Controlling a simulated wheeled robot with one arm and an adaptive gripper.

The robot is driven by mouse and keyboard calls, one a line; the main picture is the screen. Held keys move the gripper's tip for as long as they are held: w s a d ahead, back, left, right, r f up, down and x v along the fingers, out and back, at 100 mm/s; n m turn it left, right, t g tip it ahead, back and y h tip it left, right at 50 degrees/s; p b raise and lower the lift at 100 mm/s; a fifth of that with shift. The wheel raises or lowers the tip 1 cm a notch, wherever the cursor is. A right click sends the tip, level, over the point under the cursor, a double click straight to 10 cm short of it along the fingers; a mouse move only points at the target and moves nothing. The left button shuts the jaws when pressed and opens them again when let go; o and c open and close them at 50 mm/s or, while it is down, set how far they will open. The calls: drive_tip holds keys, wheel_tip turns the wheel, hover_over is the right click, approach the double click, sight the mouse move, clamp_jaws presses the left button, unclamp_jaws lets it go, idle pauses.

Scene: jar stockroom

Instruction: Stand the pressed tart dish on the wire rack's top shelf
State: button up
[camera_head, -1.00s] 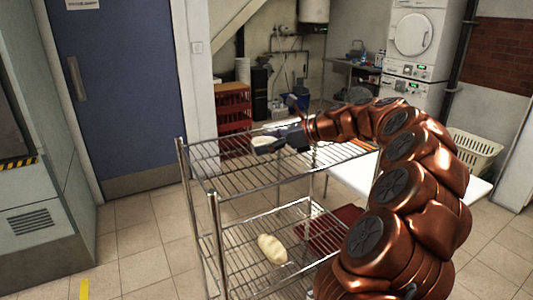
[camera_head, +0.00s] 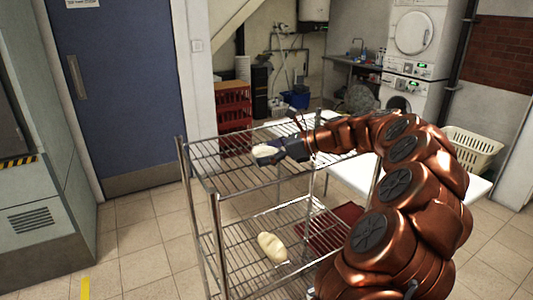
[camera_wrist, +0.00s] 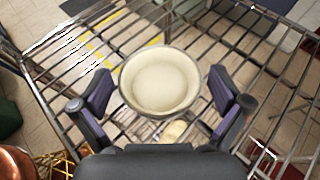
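The tart dish (camera_wrist: 160,80), a round cream bowl shape, is upright over the wire rack's top shelf (camera_wrist: 75,50). It appears to rest on the wires, though its base is hidden. In the head view the dish (camera_head: 264,151) is partly hidden behind my gripper (camera_head: 280,154). In the wrist view the two dark pads of my gripper (camera_wrist: 160,92) stand on either side of the dish, with a narrow gap on each side. The gripper looks open around it.
A pale loaf-shaped object (camera_head: 272,247) lies on the lower shelf, beside a dark red flat item (camera_head: 333,227). The top shelf is otherwise bare. A white table (camera_head: 350,177) stands behind the rack, and red crates (camera_head: 233,105) are farther back.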

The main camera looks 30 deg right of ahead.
drive_tip(key=shift+d+r, duration=0.1)
drive_tip(key=shift+r, duration=0.1)
drive_tip(key=v, duration=1.2)
drive_tip(key=shift+b, duration=0.4)
